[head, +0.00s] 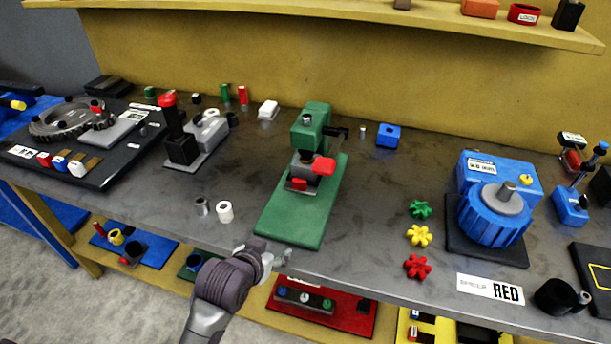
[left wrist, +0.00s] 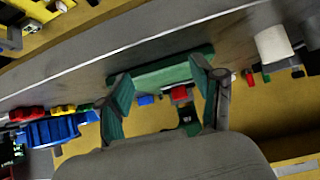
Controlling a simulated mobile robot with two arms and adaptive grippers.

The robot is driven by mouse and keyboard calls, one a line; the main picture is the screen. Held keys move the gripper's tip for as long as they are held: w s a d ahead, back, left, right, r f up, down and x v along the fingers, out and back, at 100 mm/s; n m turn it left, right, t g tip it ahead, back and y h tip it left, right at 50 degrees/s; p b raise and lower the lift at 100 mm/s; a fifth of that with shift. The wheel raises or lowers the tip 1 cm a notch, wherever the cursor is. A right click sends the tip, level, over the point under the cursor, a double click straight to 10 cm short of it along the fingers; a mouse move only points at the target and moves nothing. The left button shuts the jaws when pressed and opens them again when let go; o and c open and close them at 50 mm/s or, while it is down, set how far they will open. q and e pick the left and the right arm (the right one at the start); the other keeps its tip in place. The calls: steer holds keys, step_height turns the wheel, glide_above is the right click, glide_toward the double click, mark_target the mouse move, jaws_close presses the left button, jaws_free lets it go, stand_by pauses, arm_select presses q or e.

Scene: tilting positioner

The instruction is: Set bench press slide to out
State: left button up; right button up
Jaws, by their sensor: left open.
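The green bench press (head: 309,136) stands on a green base plate (head: 290,222) in the middle of the bench. A red handle (head: 323,166) sticks out at its front, and a small red tab (head: 300,184) shows on the low slide part beneath. I cannot tell the slide's exact position. My left gripper (head: 281,257) is at the bench's front edge, just before the base plate. In the left wrist view its fingers (left wrist: 160,72) are spread and empty, with the base plate (left wrist: 160,69) and a red press part (left wrist: 180,92) seen beyond and between them. My right gripper is not in view.
A black lever unit (head: 181,148) stands behind left. Bare bench lies between.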

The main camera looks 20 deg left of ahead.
mark_target(298, 181)
arm_select(q)
steer(key=w+r+t, duration=0.1)
steer(key=w+r, duration=0.2)
steer(key=w, duration=0.1)
steer(key=w+r+t, duration=0.2)
steer(key=w+r, duration=0.2)
steer(key=shift+r+n, duration=0.25)
steer(key=shift+n, duration=0.05)
steer(key=shift+w+t, duration=0.3)
steer(key=x, duration=1.3)
steer(key=shift+w+f+p, duration=0.1)
steer(key=shift+f+p, duration=0.05)
steer(key=shift+p, duration=0.25)
jaws_close()
